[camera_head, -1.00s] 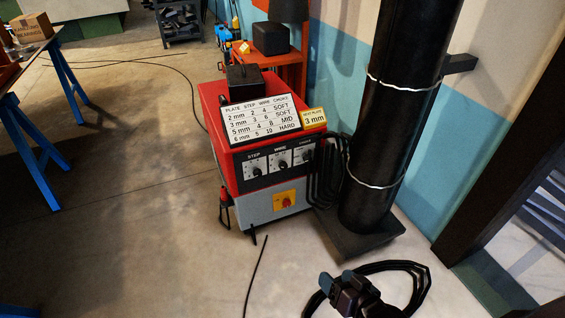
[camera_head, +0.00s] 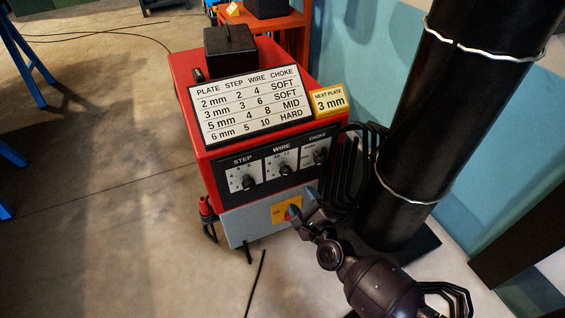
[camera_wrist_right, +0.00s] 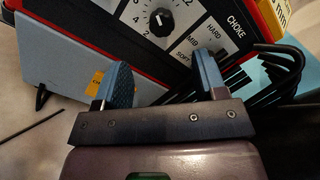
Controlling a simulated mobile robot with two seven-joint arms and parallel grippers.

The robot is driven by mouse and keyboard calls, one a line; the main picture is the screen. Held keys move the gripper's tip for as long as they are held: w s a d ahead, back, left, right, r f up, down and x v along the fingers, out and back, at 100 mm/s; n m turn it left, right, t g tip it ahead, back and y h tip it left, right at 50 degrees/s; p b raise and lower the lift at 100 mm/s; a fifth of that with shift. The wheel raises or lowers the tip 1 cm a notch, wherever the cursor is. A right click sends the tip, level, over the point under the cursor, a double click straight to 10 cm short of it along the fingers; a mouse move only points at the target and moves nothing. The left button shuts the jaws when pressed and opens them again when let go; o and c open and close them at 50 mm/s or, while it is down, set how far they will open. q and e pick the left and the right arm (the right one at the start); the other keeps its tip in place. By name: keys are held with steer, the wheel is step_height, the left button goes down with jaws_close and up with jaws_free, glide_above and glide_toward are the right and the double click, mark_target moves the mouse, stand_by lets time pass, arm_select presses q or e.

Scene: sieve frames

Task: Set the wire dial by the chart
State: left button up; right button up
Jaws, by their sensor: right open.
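The red machine (camera_head: 182,88) carries a white chart (camera_head: 248,103) with columns PLATE, STEP, WIRE and CHOKE. Its 3 mm row reads step 3, wire 6, SOFT. A yellow card (camera_head: 328,100) reads NEXT PLATE 3 mm. The wire dial (camera_head: 285,170) is a black knob between the step dial (camera_head: 247,182) and the choke dial (camera_head: 320,155). In the right wrist view, the wire dial (camera_wrist_right: 160,21) lies beyond the fingers; its exact setting is unclear. My right gripper (camera_head: 304,211) is open and empty, below the dials; its blue fingers also show in the wrist view (camera_wrist_right: 163,75).
A black box (camera_head: 230,52) stands on top. Open floor (camera_head: 110,215) lies left.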

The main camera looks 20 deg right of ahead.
mark_target(287, 175)
steer(key=shift+m, duration=0.4)
steer(key=w, duration=0.3)
steer(key=w+b, duration=0.1)
steer(key=w, duration=0.6)
steer(key=shift+w+f+b, duration=0.1)
steer(key=shift+f+b, duration=0.15)
steer(key=shift+b, duration=0.1)
steer(key=shift+w+r, duration=0.15)
steer(key=shift+w, duration=0.65)
steer(key=c, duration=0.9)
steer(key=shift+a, duration=0.1)
